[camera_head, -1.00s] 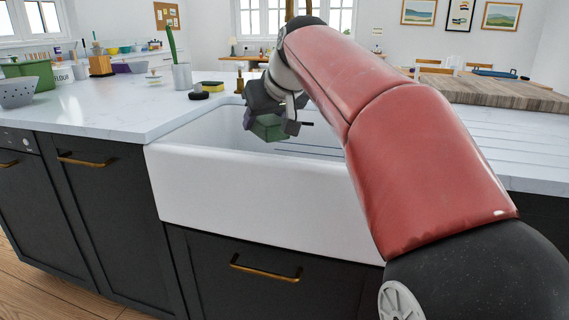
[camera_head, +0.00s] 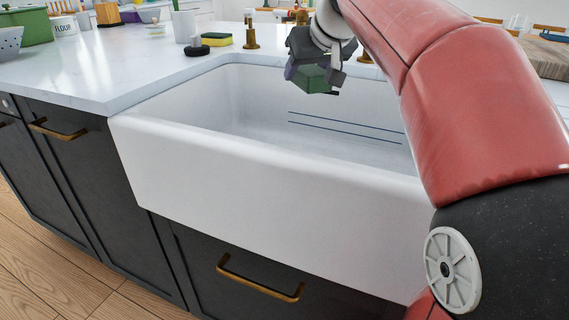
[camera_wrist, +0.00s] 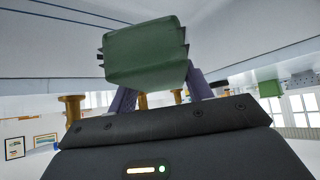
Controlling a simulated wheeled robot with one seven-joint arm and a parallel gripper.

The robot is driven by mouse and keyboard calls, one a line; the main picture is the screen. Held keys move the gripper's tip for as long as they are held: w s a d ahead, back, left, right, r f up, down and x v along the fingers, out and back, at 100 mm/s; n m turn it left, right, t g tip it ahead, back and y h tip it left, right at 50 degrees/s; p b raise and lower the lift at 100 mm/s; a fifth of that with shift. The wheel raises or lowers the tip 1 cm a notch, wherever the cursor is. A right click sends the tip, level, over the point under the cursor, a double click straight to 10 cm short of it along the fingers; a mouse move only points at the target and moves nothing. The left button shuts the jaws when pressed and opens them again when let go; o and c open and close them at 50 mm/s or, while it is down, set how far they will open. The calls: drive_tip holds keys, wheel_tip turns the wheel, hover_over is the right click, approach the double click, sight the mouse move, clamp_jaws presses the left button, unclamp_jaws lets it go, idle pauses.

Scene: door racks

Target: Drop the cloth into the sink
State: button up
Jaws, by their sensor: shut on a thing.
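My gripper (camera_head: 316,76) is shut on a folded green cloth (camera_head: 315,79), which shows below the dark jaws in the head view. In the wrist view the cloth (camera_wrist: 146,52) sits between the two fingers and hides most of their tips. The white apron-front sink (camera_head: 270,160) stands in the middle of the head view. My gripper holds the cloth over the back part of the sink basin, apart from its floor. Two dark lines show inside the basin.
A yellow and green sponge (camera_head: 216,40), a dark round brush head (camera_head: 196,51) and a white cup (camera_head: 185,27) stand on the counter (camera_head: 90,75) left of the sink. Brass fittings (camera_head: 250,35) rise behind the sink. Dark cabinets are below.

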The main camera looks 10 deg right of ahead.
sight(316, 72)
wheel_tip(316, 72, down, 4)
drive_tip(key=shift+r+b, duration=0.2)
drive_tip(key=shift+b, duration=1.05)
drive_tip(key=shift+r, duration=0.1)
drive_tip(key=o, duration=1.2)
drive_tip(key=shift+c, duration=0.2)
drive_tip(key=p+v, duration=0.1)
drive_tip(key=v, duration=0.7)
